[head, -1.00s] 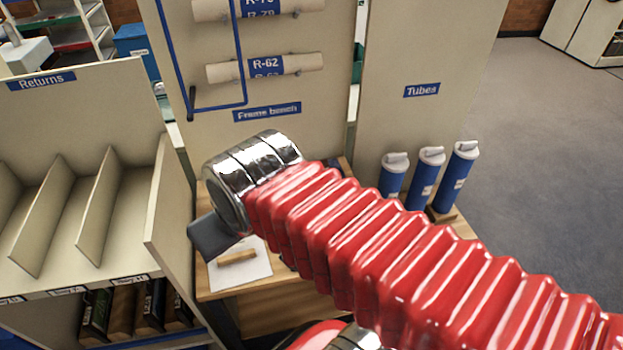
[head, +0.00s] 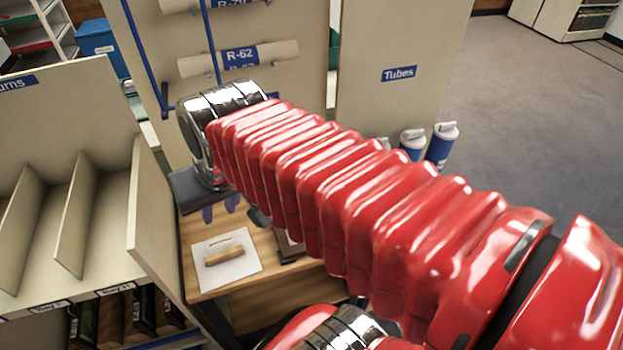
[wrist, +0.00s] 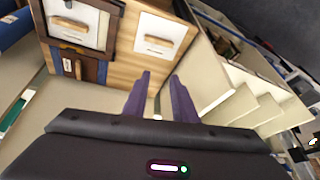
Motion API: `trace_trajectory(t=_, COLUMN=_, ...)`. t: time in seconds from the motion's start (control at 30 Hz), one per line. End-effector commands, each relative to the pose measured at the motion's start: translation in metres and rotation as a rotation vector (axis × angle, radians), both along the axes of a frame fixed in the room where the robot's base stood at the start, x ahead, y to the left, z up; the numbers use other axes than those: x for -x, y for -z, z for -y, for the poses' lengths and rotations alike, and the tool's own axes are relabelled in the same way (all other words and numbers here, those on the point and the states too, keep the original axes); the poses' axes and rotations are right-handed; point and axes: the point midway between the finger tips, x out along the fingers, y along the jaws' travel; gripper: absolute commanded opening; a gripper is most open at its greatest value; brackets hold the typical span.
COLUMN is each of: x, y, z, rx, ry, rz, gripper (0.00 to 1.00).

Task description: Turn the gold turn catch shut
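In the wrist view, a dark brown wooden piece (wrist: 92,70) at upper left has a blue patch and a small upright tan piece (wrist: 78,68), too small to identify. My gripper (wrist: 160,82) has two purple fingers, apart with nothing held between them. In the head view my gripper (head: 220,208) hangs above the wooden bench (head: 205,285), behind its white sheet. The arm hides part of a dark-edged item (head: 290,248) on the bench.
A white sheet with a wooden block (head: 225,259) lies on the bench. A slotted returns shelf (head: 120,225) stands close on the left. A panel with rolled tubes (head: 270,57) is behind, and blue tubes (head: 440,147) stand at right. Open floor lies at far right.

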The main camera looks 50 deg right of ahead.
Motion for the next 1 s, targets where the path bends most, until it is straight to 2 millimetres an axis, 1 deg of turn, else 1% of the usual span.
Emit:
trace_trajectory(t=0.03, x=-0.007, y=0.0, z=0.01, rx=-0.023, ry=0.061, rz=-0.024, gripper=0.25)
trace_trajectory(t=0.17, x=-0.022, y=-0.001, z=0.034, rx=-0.091, ry=0.222, rz=-0.075, gripper=0.25)
trace_trajectory(t=0.3, x=-0.037, y=0.001, z=0.063, rx=-0.165, ry=0.397, rz=-0.127, gripper=0.25)
trace_trajectory(t=0.37, x=-0.043, y=0.002, z=0.076, rx=-0.196, ry=0.472, rz=-0.149, gripper=0.25)
trace_trajectory(t=0.57, x=-0.06, y=0.011, z=0.125, rx=-0.306, ry=0.722, rz=-0.216, gripper=0.25)
trace_trajectory(t=0.77, x=-0.068, y=0.025, z=0.18, rx=-0.419, ry=0.972, rz=-0.28, gripper=0.25)
trace_trajectory(t=0.8, x=-0.069, y=0.028, z=0.192, rx=-0.442, ry=1.022, rz=-0.29, gripper=0.25)
trace_trajectory(t=0.87, x=-0.07, y=0.034, z=0.209, rx=-0.477, ry=1.096, rz=-0.31, gripper=0.25)
trace_trajectory(t=1.0, x=-0.067, y=0.048, z=0.251, rx=-0.561, ry=1.268, rz=-0.352, gripper=0.25)
